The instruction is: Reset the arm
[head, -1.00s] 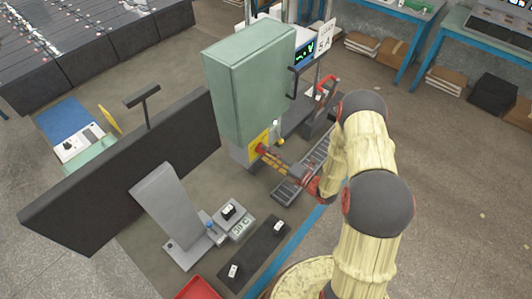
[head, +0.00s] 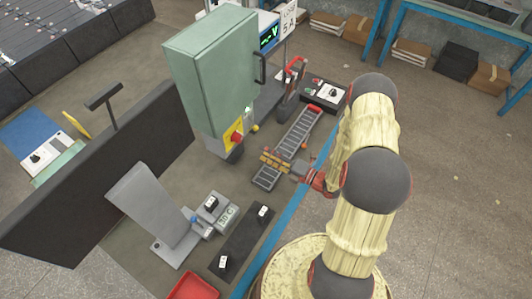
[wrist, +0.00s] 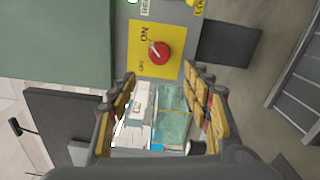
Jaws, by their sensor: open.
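My gripper (head: 268,162) is open and empty. It hangs over the near part of the grey roller track, apart from the green cabinet (head: 212,75). The cabinet's yellow switch panel (head: 229,139) carries a red knob (head: 236,137). In the wrist view the red knob (wrist: 159,54) sits on the yellow panel (wrist: 137,63) with ON and OFF marks, beyond my spread fingers (wrist: 160,88). Clear space shows between the fingers and the knob. My arm (head: 362,190) reaches in from the right and is bent.
The roller track (head: 301,130) runs beside the cabinet. A dark wall panel (head: 85,190), a grey stand (head: 150,210), a small device with a display (head: 227,217), a black mat (head: 241,240) and a red tray (head: 192,288) lie left and in front. Open floor (head: 455,190) lies right.

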